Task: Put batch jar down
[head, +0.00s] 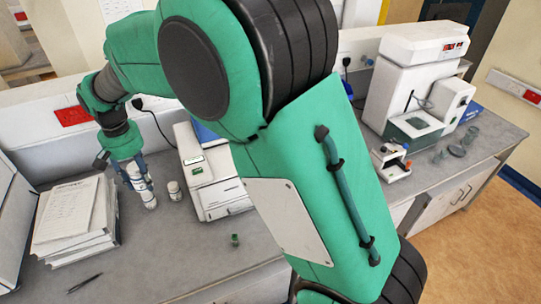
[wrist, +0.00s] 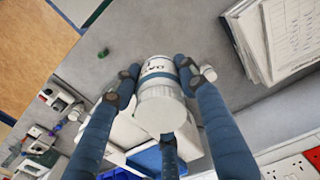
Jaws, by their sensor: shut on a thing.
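The batch jar, white with a dark printed label, shows in the wrist view (wrist: 160,105) between my blue fingers, its white round end towards the camera. In the head view the jar (head: 149,201) shows below my fingers, upright, at the grey bench. Whether its base touches the bench I cannot tell. My gripper (head: 142,183) is shut on the jar, with fingers on both sides; it also shows in the wrist view (wrist: 158,82).
A stack of papers (head: 75,222) lies left of my gripper. A white instrument (head: 210,172) stands to the right. A small green item (head: 235,240) and dark tweezers (head: 85,283) lie on the bench (head: 170,255). The bench front is mostly clear.

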